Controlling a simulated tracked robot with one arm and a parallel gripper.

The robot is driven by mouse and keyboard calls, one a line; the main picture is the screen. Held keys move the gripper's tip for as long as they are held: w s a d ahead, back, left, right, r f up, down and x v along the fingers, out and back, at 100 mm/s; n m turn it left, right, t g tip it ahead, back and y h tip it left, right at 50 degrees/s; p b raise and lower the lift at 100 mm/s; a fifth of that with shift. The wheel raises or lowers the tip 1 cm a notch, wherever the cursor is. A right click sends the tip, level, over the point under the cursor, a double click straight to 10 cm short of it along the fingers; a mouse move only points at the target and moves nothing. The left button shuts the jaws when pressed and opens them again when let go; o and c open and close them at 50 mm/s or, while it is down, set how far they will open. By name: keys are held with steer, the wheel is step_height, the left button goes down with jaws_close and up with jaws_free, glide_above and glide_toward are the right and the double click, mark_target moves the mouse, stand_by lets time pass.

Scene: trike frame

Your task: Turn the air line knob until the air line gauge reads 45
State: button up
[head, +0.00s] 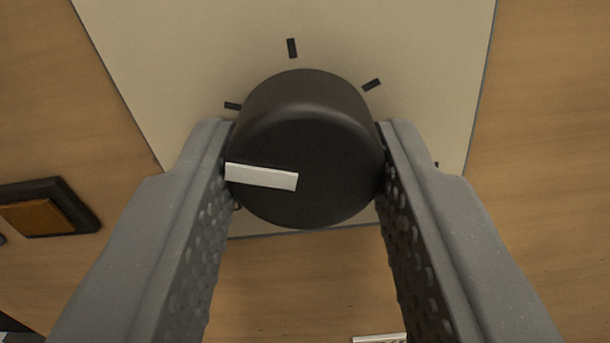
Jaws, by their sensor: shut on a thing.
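The black round knob (320,170) sits on a cream panel (400,40) in the middle of the head view. A white pointer mark on its face runs from the middle toward the left edge. Several short black tick marks stand on the panel around the knob. My gripper (306,160) has one grey finger on each side of the knob and is shut on it, with the fingertips against its left and right sides. The air line gauge is not in view, so its reading cannot be told.
The cream panel is set on a wooden surface (540,130). A dark-framed block with a brown-orange face (37,218) lies on the wood at the left. A pale strip (380,338) shows at the bottom edge, cut off.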

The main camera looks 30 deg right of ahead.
steer(key=shift+f+m+b, duration=0.2)
steer(key=shift+m+b, duration=1.9)
steer(key=shift+m, duration=0.9)
steer(key=o, duration=1)
steer(key=shift+r, duration=0.15)
steer(key=shift+s+a, duration=0.1)
steer(key=shift+s+a+r, duration=0.1)
steer(key=shift+s+a, duration=0.1)
steer(key=b+v, duration=0.1)
steer(key=v, duration=1.2)
